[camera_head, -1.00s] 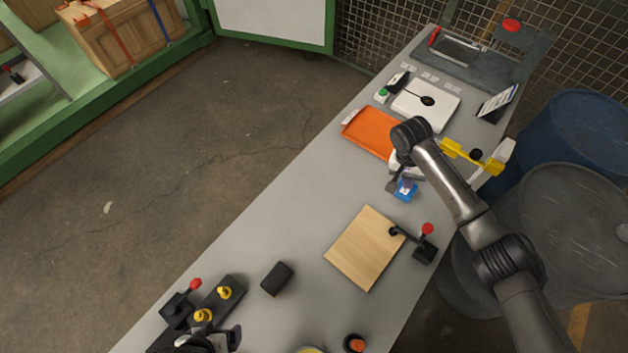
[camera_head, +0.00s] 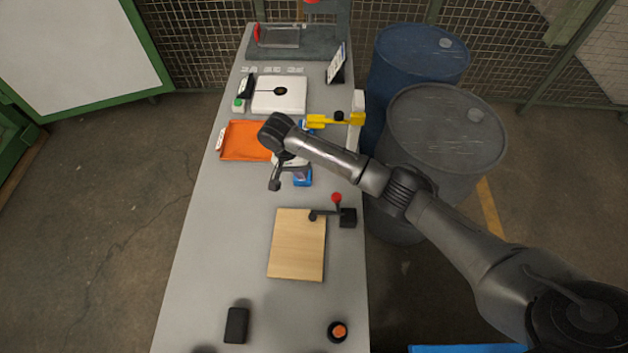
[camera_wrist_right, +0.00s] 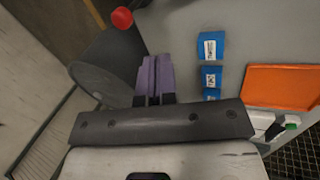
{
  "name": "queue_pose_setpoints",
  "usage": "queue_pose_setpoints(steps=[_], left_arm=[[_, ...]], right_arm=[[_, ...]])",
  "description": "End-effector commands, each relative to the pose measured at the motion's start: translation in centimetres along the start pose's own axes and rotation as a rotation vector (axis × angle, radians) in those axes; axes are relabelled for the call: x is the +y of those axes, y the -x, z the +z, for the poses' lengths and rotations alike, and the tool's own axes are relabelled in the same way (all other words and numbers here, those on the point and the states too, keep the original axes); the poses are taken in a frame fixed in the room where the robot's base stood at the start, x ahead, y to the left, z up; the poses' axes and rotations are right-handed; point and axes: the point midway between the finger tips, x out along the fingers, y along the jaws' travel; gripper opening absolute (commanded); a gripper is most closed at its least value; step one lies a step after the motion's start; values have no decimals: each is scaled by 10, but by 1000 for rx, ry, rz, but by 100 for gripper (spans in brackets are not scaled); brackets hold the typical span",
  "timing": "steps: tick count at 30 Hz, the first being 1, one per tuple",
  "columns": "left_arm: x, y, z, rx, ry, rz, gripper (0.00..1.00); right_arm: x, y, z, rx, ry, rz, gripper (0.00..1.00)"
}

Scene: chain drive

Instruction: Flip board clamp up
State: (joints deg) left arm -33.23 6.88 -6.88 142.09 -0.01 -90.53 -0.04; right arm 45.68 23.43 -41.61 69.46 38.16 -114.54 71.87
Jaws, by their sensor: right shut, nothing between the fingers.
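The board clamp (camera_head: 348,217) is a dark toggle clamp with a red knob (camera_head: 336,197), at the right edge of the table. Its dark arm reaches left over the far right corner of the wooden board (camera_head: 297,245), with its black tip (camera_head: 313,215) at the board. A red knob (camera_wrist_right: 122,18) shows at the top left of the right wrist view. My right gripper (camera_head: 299,173) is beyond the board and apart from the clamp, close to the blue labelled items (camera_head: 303,181). Its purple fingers (camera_wrist_right: 154,78) are together and empty. My left gripper is out of view.
An orange tray (camera_head: 244,141) and a white panel (camera_head: 279,95) lie farther back. A yellow clamp (camera_head: 335,121) stands on the right. A black block (camera_head: 237,325) and an orange-topped button (camera_head: 338,331) stand near the front. The table's left strip is clear.

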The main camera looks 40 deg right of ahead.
Motion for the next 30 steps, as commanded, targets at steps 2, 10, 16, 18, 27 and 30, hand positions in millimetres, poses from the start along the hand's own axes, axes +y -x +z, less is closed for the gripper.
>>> queue_pose_setpoints(steps=[2,10,16,18,27,30], left_arm=[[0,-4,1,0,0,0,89],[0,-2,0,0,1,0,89],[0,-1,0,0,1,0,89],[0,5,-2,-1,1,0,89],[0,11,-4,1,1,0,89],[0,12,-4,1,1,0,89]], right_arm=[[0,-13,0,-2,0,3,0],[1,-62,0,-2,-1,5,0],[2,-96,0,-2,-1,4,0],[14,-96,0,0,0,3,0],[35,-107,1,0,0,2,0],[37,-108,1,0,0,1,0]])
